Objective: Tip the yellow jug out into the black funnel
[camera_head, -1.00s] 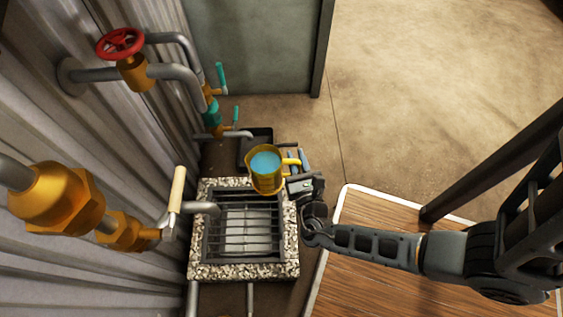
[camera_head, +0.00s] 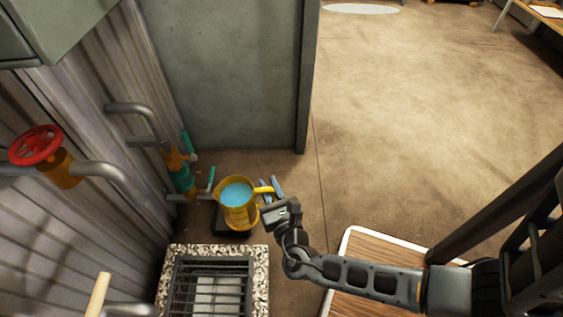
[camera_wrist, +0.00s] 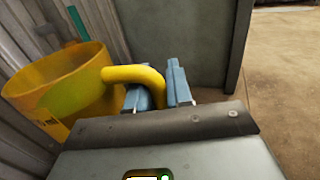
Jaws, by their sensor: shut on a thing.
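The yellow jug (camera_head: 238,213) is upright and full of blue liquid in the head view. It hangs beyond the grated drain, in front of a black object (camera_head: 222,228) on the floor. That object is mostly hidden by the jug, and I cannot tell whether it is the funnel. No clear funnel shape shows. My gripper (camera_head: 270,190) is shut on the jug's handle, to the jug's right. In the wrist view the blue fingers (camera_wrist: 158,88) straddle the yellow handle, with the jug (camera_wrist: 60,85) at left.
A grated drain with a stone rim (camera_head: 261,285) lies at the bottom. Pipes, a red valve wheel (camera_head: 35,145) and teal-handled taps (camera_head: 187,145) line the left wall. A grey cabinet (camera_head: 225,75) stands behind. A wooden board (camera_head: 375,275) is at right. Floor beyond is open.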

